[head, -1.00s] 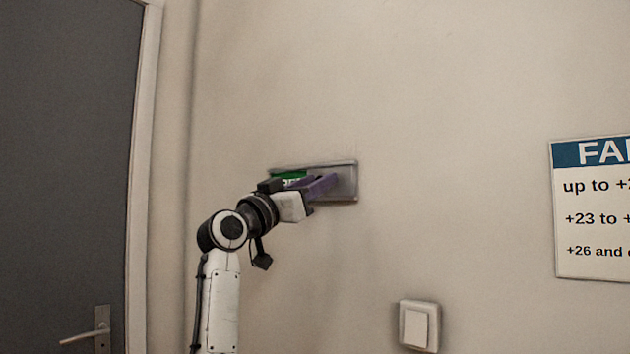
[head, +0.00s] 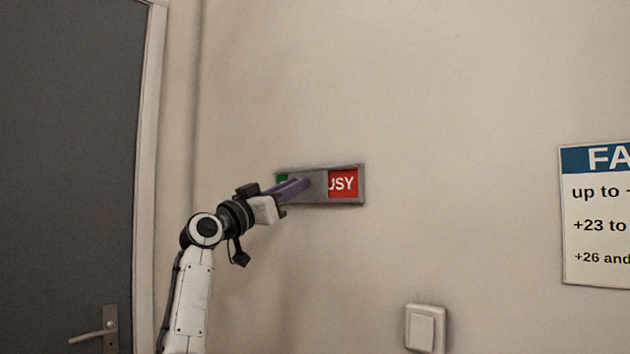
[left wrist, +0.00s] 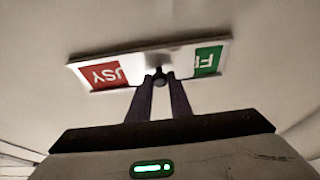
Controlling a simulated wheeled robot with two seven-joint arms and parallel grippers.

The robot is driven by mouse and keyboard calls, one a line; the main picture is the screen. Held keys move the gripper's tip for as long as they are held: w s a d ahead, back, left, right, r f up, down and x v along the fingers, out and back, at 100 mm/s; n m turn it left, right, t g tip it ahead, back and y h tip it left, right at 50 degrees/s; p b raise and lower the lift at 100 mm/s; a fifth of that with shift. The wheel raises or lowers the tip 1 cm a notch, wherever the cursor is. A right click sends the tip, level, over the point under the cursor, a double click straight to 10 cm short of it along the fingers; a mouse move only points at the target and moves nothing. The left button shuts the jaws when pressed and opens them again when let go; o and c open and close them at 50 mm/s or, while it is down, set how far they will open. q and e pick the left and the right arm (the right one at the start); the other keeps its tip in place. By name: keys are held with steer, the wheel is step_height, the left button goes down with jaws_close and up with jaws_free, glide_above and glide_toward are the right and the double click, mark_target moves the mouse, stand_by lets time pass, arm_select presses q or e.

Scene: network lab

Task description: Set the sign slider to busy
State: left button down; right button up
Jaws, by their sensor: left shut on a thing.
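The sign (head: 363,186) is a grey-framed plate on the wall in the middle of the head view. Its grey slider cover (head: 318,187) stands between the two ends. To its right a red field with the letters "USY" (head: 344,184) shows, and a small strip of green (head: 282,181) shows at the left. My left gripper (head: 305,184) is at the slider, its purple fingers shut on the knob. In the left wrist view, the fingers close around the dark slider knob (left wrist: 160,78), with red at left and a green part at right. My right gripper is not in view.
A dark door (head: 65,150) with a lever handle (head: 95,334) is at the left. A white wall switch (head: 425,328) is below right of the sign. A notice (head: 598,215) hangs at the far right. The wall around the sign is clear.

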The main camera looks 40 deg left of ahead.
arm_select(q)
steer(key=a, duration=0.4)
steer(key=shift+w+a+p, duration=0.1)
steer(key=shift+a+p, duration=0.25)
steer(key=shift+a, duration=0.05)
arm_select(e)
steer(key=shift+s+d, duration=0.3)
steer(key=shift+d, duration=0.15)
arm_select(q)
steer(key=shift+r, duration=0.1)
steer(key=c, duration=1.8)
jaws_free()
steer(key=shift+o, duration=0.8)
steer(key=shift+a, duration=0.15)
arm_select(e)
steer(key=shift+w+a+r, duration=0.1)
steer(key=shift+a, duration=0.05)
